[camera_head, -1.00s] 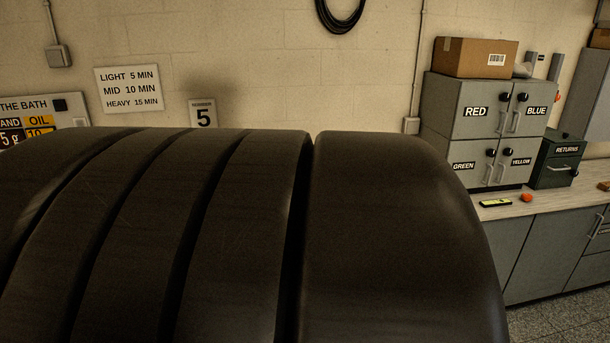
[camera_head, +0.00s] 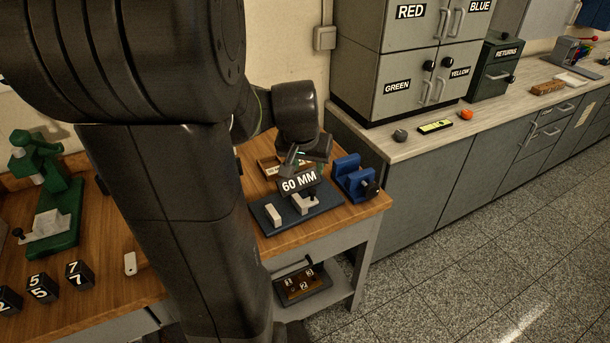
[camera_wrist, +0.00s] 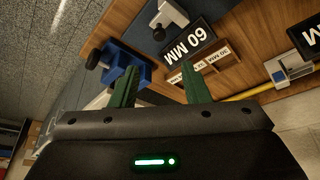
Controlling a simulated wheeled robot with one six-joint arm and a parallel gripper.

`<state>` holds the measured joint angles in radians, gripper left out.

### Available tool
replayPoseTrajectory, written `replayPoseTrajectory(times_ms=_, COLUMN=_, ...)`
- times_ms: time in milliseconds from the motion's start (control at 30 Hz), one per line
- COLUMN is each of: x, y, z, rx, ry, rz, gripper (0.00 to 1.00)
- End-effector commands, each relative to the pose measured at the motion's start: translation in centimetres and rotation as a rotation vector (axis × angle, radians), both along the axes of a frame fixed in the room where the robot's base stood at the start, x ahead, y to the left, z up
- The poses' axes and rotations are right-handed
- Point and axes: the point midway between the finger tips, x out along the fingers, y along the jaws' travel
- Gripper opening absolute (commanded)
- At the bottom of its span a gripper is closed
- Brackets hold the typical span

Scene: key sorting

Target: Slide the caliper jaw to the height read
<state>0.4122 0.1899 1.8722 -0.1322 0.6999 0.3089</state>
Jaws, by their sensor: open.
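The likely caliper is a dark blue base plate (camera_head: 330,200) on the wooden bench, with two pale grey upright blocks. One block (camera_head: 272,213) is at the left; the other, likely the sliding jaw (camera_head: 303,203), stands right of it, in front of a black "60 MM" sign (camera_head: 298,181). The wrist view shows the sign (camera_wrist: 188,45) beside a grey block (camera_wrist: 172,14) with a dark knob. My gripper (camera_wrist: 162,85) is open and empty, its green fingers apart. In the head view my gripper (camera_head: 301,158) is above and behind the sign, partly hidden. I see no contact.
A blue vise-like fixture (camera_head: 352,178) stands right of the plate, near the bench's edge; it also shows left in the wrist view (camera_wrist: 122,65). A wooden tray (camera_head: 268,166) lies behind the plate. Black number blocks (camera_head: 42,288) and a green device (camera_head: 52,213) stand left.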

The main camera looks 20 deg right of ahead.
Motion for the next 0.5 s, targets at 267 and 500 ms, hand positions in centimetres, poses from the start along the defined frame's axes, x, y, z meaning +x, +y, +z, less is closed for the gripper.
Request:
replayPoseTrajectory(times_ms=267, x=1.0, y=-0.8, z=-3.4, rx=0.002, ry=0.004, rz=0.000, gripper=0.42)
replayPoseTrajectory(times_ms=500, x=2.3, y=-1.7, z=-7.3, rx=0.002, ry=0.005, rz=0.001, gripper=0.42)
